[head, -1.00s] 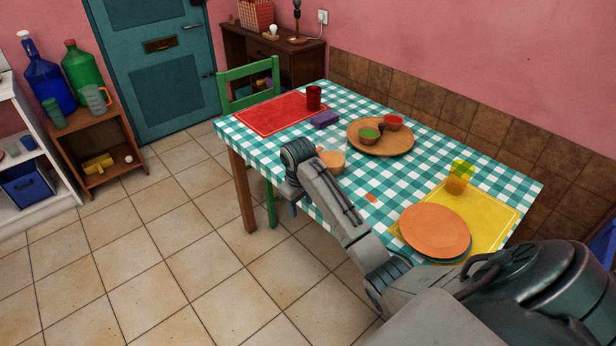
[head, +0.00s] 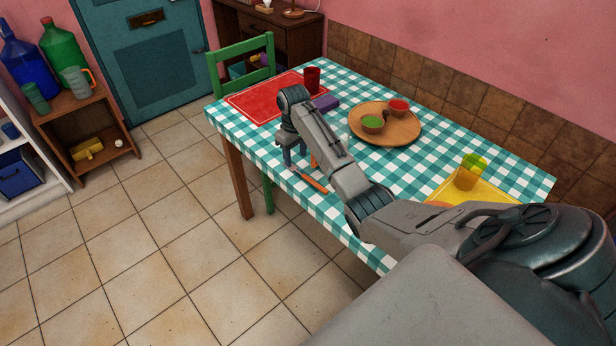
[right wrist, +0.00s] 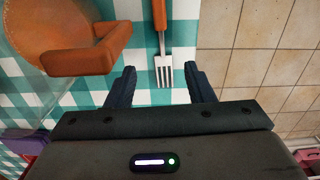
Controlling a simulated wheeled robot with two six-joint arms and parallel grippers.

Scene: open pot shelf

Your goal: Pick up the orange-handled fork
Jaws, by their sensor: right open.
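The orange-handled fork lies on the checked cloth close to the table's edge. Its orange handle (head: 313,182) shows in the head view, just right of my right gripper (head: 293,158). In the right wrist view, the fork's metal tines (right wrist: 164,72) lie between the two fingertips of my right gripper (right wrist: 161,84), and the handle runs to the top edge. The gripper is open, with a gap on both sides of the fork, and holds nothing. My left gripper is not in view.
An orange-brown mug (right wrist: 70,60) stands close to the left finger in the right wrist view; my arm mostly hides it in the head view. A wooden plate with bowls (head: 400,130), red mat (head: 262,101), red cup (head: 312,78) and purple block (head: 326,103) lie farther back.

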